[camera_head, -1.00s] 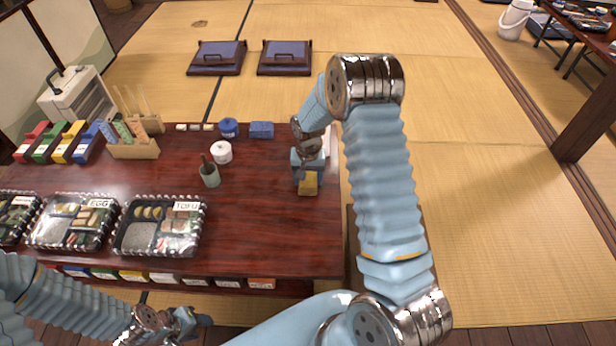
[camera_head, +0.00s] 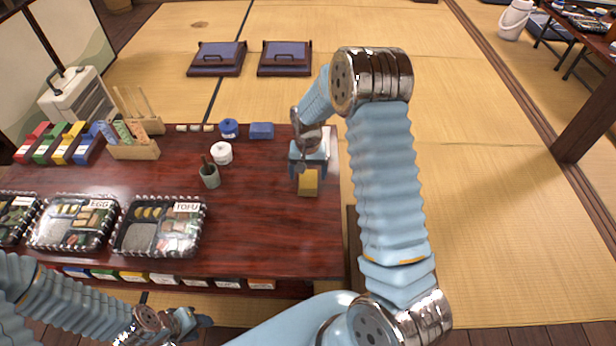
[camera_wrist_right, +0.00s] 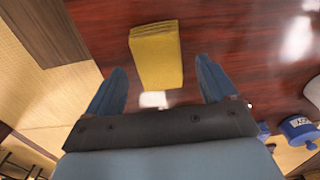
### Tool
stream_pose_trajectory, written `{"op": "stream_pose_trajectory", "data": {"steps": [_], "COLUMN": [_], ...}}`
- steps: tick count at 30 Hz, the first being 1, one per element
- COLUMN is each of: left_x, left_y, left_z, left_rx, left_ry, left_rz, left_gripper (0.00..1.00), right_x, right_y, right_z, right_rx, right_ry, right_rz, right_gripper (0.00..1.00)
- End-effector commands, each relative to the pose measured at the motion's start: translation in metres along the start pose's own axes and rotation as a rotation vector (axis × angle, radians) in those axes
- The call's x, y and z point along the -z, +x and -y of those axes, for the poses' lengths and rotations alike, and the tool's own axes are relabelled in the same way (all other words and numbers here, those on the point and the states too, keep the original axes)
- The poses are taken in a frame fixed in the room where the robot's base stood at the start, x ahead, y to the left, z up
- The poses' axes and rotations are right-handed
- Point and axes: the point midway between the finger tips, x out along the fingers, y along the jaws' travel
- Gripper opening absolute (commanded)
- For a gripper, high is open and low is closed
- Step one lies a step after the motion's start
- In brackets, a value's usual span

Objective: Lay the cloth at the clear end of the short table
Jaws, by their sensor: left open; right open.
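The folded yellow cloth (camera_head: 308,183) lies on the dark red short table (camera_head: 262,225) near its right end. In the right wrist view the cloth (camera_wrist_right: 156,54) lies just beyond my fingertips, roughly between their lines. My right gripper (camera_wrist_right: 160,85) is open and empty, its two blue fingers apart. In the head view my right gripper (camera_head: 306,172) hangs over the table at the cloth's far side and partly hides it. My left gripper (camera_head: 195,320) is open and empty, low in front of the table's near edge.
Bento boxes labelled EGG (camera_head: 72,222) and TOFU (camera_head: 160,227) stand at the left front. A green cup (camera_head: 209,176), a white pot (camera_head: 221,153), a blue pot (camera_head: 229,128) and a blue box (camera_head: 262,131) stand behind. The table's right front is bare.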

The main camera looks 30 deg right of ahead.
Motion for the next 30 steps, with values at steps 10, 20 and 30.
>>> {"op": "stream_pose_trajectory", "data": {"steps": [10,20,30], "left_x": [-0.001,-0.001,-0.001], "left_y": [-0.004,-0.004,-0.005], "left_z": [-0.003,-0.004,-0.004], "left_rx": [-0.002,-0.003,-0.003], "left_ry": [0.002,0.003,0.003], "left_rz": [0.002,0.003,0.003], "left_gripper": [0.43,0.43,0.43], "right_x": [0.000,0.000,0.000], "right_y": [-0.075,-0.091,-0.090], "right_z": [0.000,0.000,0.000], "right_rx": [0.001,0.000,0.000], "right_ry": [0.000,0.001,0.000], "right_rz": [-0.002,0.000,0.000], "right_gripper": [0.86,0.86,0.86]}}
